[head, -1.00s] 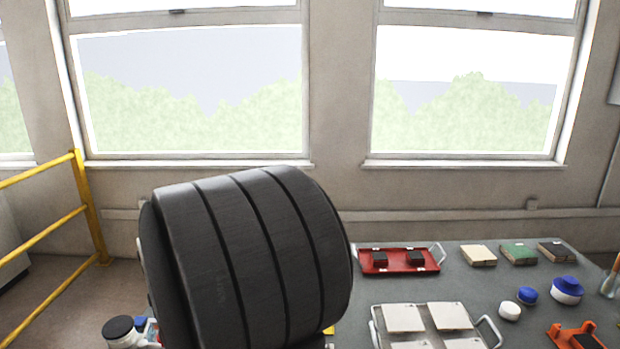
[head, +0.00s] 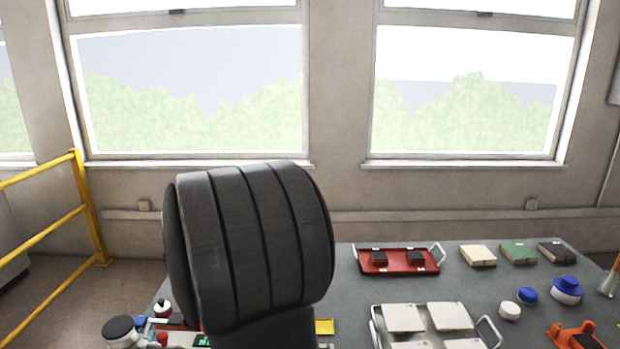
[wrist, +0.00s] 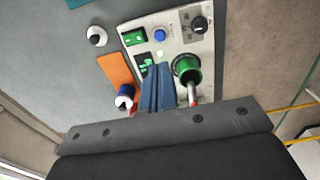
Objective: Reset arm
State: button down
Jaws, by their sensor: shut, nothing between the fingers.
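In the wrist view my gripper (wrist: 158,88) shows as two blue-grey fingers held together, with nothing between them. It is in front of a light grey panel (wrist: 201,48) with a blue button, a black knob and green displays. A green cup-like part (wrist: 187,69) with a red and white piece is just right of the fingertips. I cannot tell the height of the fingers above the panel. In the head view my dark arm link fills the middle and the gripper is hidden.
A red tray (head: 400,268) with two dark blocks, a tray of pale tiles (head: 376,325), several tile stacks and blue- and white-topped containers (head: 566,290) occupy the table's right. An orange holder (head: 562,335) is at front right. A yellow railing (head: 88,205) stands at left.

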jog(key=shift+r, duration=1.6)
dwell(0.6)
notch_tip(320, 180, down, 6)
notch_tip(320, 180, up, 7)
jog(key=d+n+h, duration=0.1)
jog(key=n, duration=0.1)
jog(key=shift+n+t, duration=0.3)
jog(key=shift+t, duration=0.1)
dwell(0.3)
jog(key=shift+s, duration=0.1)
